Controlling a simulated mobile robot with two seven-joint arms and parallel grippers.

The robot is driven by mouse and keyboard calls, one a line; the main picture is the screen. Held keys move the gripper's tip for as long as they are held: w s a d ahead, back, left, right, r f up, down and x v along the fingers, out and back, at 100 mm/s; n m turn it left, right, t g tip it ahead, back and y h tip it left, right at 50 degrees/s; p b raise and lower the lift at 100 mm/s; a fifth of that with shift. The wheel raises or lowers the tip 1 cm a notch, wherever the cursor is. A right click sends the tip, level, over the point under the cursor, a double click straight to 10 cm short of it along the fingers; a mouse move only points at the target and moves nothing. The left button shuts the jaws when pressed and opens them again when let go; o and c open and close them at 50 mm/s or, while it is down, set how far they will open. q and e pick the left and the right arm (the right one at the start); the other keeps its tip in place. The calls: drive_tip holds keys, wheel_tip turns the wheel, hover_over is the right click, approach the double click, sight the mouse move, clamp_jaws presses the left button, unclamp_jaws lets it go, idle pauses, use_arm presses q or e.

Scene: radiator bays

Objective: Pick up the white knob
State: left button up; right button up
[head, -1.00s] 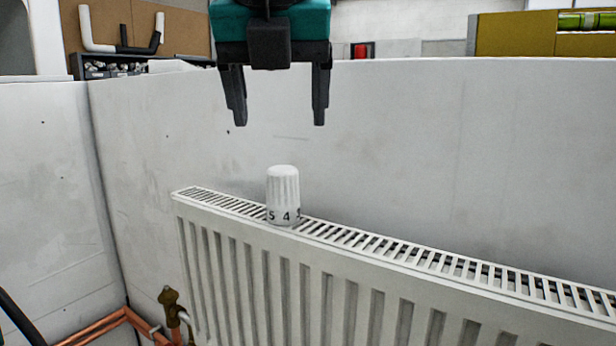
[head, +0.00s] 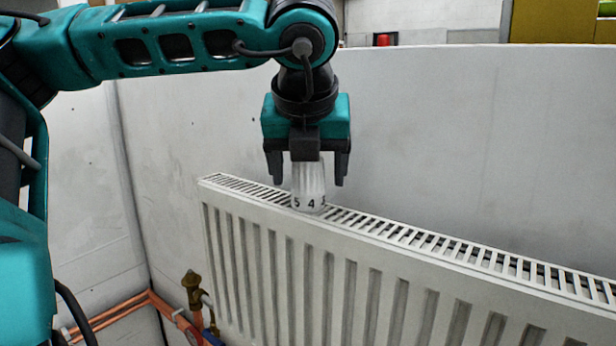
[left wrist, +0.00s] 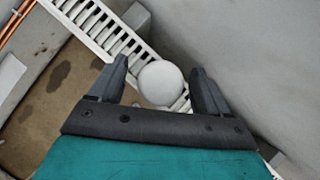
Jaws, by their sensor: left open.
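The white knob (head: 309,190) stands upright on the top grille of the white radiator (head: 330,260), with black numbers around its lower part. In the left wrist view the knob (left wrist: 160,83) shows from above as a round white top between the two fingers. My left gripper (head: 307,180) points down over the knob, with one dark finger on each side of it. It is open, and gaps show between the fingers and the knob. The knob's upper part is partly hidden by the gripper in the head view. My right gripper is in no view.
Pale grey partition walls (head: 450,150) stand behind and to the left of the radiator. A brass valve (head: 192,287) and copper pipes (head: 122,313) are at the radiator's lower left. The grille to the right of the knob is clear.

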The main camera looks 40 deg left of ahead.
use_arm(q)
drive_tip(key=shift+c, duration=0.2)
drive_tip(key=shift+c, duration=0.7)
drive_tip(key=c, duration=1)
drive_tip(key=shift+r, duration=0.1)
